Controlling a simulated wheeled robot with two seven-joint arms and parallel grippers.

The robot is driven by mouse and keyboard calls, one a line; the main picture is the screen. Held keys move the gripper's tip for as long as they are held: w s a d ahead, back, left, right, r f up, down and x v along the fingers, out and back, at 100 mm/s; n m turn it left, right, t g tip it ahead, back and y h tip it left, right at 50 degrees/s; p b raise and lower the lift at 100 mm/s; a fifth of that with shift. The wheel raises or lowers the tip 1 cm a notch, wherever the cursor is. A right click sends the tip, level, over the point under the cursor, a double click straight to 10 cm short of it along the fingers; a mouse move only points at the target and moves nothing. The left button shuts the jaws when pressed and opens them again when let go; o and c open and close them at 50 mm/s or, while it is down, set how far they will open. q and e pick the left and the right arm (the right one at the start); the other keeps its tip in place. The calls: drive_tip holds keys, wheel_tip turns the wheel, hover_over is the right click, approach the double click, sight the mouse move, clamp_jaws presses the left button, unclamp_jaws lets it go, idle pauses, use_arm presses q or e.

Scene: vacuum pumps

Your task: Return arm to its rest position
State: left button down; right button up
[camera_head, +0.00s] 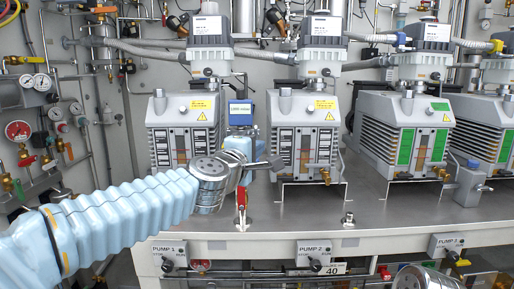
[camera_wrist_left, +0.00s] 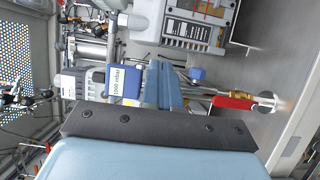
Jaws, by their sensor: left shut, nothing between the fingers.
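My left arm, in a light blue ribbed sleeve, reaches in from the left in the head view to a metal wrist. My left gripper (camera_head: 247,136) is raised above the bench, in front of the gap between the two leftmost pumps. Its blue fingers also show in the left wrist view (camera_wrist_left: 162,82), shut and empty. They appear close to a blue gauge with a display (camera_head: 240,108), also seen in the wrist view (camera_wrist_left: 123,83); I cannot tell whether they touch.
Several grey vacuum pumps, including one left (camera_head: 187,132) and one centre (camera_head: 305,132), stand on the bench (camera_head: 375,215). A red-handled valve (camera_head: 241,196) sits below my gripper. Pressure dials (camera_head: 20,131) and pipes line the left wall. The bench front is mostly clear.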

use_arm(q)
drive_tip(key=s, duration=0.8)
drive_tip(key=w+a+f+m+g+y, duration=0.1)
drive_tip(key=w+f+m+g, duration=0.15)
drive_tip(key=f, duration=0.85)
drive_tip(key=w+a+f+m+g+y, duration=0.1)
drive_tip(key=w+f, duration=0.2)
drive_tip(key=f, duration=0.9)
drive_tip(key=s+a+f+m+g+y, duration=0.1)
drive_tip(key=s+a+f+m+g, duration=0.1)
drive_tip(key=f, duration=0.9)
drive_tip(key=s+a+f+m+g, duration=0.1)
drive_tip(key=a+f+g, duration=0.15)
drive_tip(key=f, duration=0.75)
drive_tip(key=s+a+f+m+g, duration=0.2)
drive_tip(key=s+f+g, duration=0.2)
drive_tip(key=s+f, duration=0.7)
drive_tip(key=s+a+f+m+g, duration=0.3)
drive_tip(key=s+f+g, duration=0.1)
drive_tip(key=s+f, duration=0.8)
drive_tip(key=shift+s+f, duration=0.15)
drive_tip(key=shift+s, duration=0.95)
